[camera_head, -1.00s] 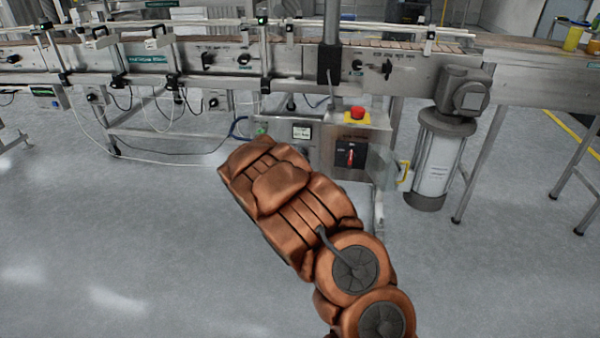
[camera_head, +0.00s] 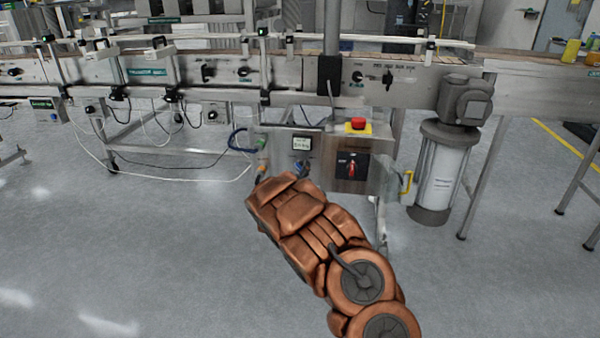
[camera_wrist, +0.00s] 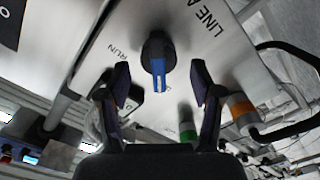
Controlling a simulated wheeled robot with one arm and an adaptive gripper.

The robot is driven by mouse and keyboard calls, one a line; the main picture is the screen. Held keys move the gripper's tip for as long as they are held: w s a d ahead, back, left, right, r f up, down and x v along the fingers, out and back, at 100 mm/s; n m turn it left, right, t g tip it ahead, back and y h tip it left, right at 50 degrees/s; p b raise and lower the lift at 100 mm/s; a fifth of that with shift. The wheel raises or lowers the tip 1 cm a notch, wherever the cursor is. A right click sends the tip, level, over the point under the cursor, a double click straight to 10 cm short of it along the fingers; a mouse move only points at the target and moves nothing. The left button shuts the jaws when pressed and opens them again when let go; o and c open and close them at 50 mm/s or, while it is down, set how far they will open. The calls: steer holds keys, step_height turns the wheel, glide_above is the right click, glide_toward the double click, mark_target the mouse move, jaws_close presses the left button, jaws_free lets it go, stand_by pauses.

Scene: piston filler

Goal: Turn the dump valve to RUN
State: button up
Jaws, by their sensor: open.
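The dump valve knob (camera_wrist: 156,48) is black with a blue handle bar, set in a pale metal panel in the wrist view. The blue bar points down in the picture. The word RUN shows to the left of the knob, and a label below it is mostly hidden. My gripper (camera_wrist: 160,82) is open, with its two dark fingers to the left and right of the blue bar and apart from it. In the head view my copper-coloured arm reaches up to the control box (camera_head: 330,172) and hides the gripper.
A grey fitting with a green band (camera_wrist: 187,125) and an orange-banded cable connector (camera_wrist: 241,108) stick out on the right. A red stop button (camera_head: 357,124) and a red-handled switch (camera_head: 351,166) sit on the box. Open floor (camera_head: 150,250) lies to the left.

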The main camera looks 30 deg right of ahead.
steer(key=shift+x, duration=0.9)
steer(key=shift+r, duration=0.1)
steer(key=c, duration=1.1)
